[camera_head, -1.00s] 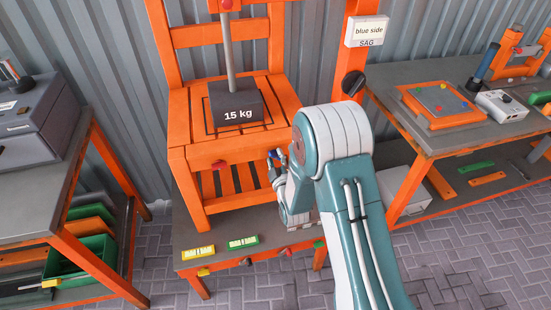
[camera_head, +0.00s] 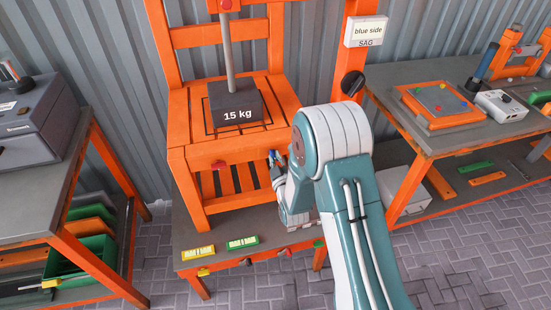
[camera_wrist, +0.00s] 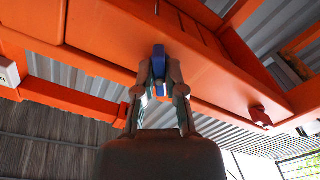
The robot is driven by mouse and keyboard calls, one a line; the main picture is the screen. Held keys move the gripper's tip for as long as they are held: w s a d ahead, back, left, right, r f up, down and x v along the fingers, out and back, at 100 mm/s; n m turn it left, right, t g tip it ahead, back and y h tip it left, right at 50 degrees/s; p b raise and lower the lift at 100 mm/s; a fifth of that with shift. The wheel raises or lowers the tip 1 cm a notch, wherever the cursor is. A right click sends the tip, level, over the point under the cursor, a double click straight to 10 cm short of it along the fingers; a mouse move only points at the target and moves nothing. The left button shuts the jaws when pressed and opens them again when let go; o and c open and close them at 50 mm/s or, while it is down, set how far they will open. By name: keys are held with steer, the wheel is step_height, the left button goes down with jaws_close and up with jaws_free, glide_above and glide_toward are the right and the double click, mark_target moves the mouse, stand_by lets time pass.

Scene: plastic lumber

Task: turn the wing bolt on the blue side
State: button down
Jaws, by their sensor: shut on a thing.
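The blue wing bolt (camera_wrist: 158,52) sits on the underside of the orange chair's rail (camera_wrist: 100,45) in the wrist view, upper middle. My gripper (camera_wrist: 160,78) has a finger on each side of it and is shut on it. In the head view my gripper (camera_head: 277,160) is at the right front of the orange chair (camera_head: 190,130), partly hidden by my own arm. The wing bolt's turn angle cannot be told. A white sign (camera_head: 367,31) reading "blue side SAG" is on the orange post above.
A dark 15 kg weight (camera_head: 236,103) rests on the chair seat. A red wing bolt (camera_head: 219,164) is on the chair's front rail, and a red one (camera_wrist: 260,117) shows in the wrist view. A bench (camera_head: 400,80) stands to the right and a left bench (camera_head: 40,200) to the left.

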steer(key=m, duration=1.9)
steer(key=shift+s+f, duration=0.1)
steer(key=shift+f, duration=0.1)
steer(key=shift+m, duration=1.9)
steer(key=shift+d+f+m, duration=0.1)
steer(key=shift+m, duration=0.8)
steer(key=c, duration=0.7)
jaws_free()
steer(key=shift+r, duration=0.2)
